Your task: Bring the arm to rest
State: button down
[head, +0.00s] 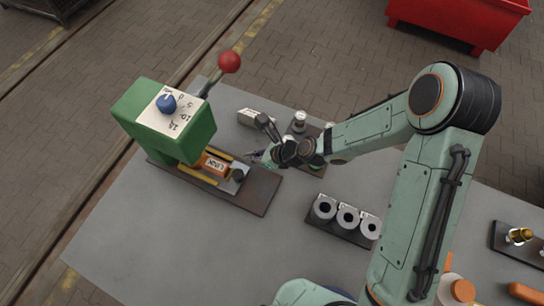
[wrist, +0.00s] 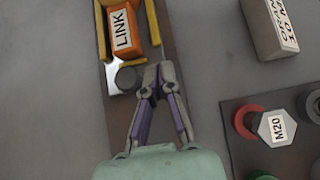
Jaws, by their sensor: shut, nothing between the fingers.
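My gripper (head: 252,156) is shut and empty at the end of my green arm. In the wrist view its fingertips (wrist: 158,74) meet over the brown base plate (wrist: 176,86), beside a dark round knob (wrist: 127,78). I cannot tell its exact height above the plate. An orange block marked LINK (head: 214,164) sits between yellow rails on that base plate, left of my gripper; it also shows at the top of the wrist view (wrist: 123,30).
A green machine (head: 190,135) with a blue dial (head: 166,103) and red-balled lever (head: 229,62) stands left. A labelled pale block (head: 258,118), a rack of grey rings (head: 347,217) and a tray with an M20 piece (wrist: 277,128) are nearby. The table's front left (head: 170,240) is clear.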

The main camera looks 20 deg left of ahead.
jog(key=v, duration=0.6)
jog(key=w+d+r+t, duration=0.3)
jog(key=w+r, duration=0.1)
jog(key=r, duration=0.4)
jog(key=s+d+r+n+t+h, duration=0.2)
jog(key=d+r+n+h, duration=0.3)
jog(key=d+r, duration=0.4)
jog(key=s+d+f+n+g+h, duration=0.2)
jog(key=s+d+n+g, duration=0.3)
jog(key=s+d+n, duration=0.7)
jog(key=s+n+h, duration=0.1)
jog(key=s+n, duration=0.1)
jog(key=s, duration=0.1)
jog(key=shift+s+f, duration=0.25)
jog(key=shift+f, duration=0.1)
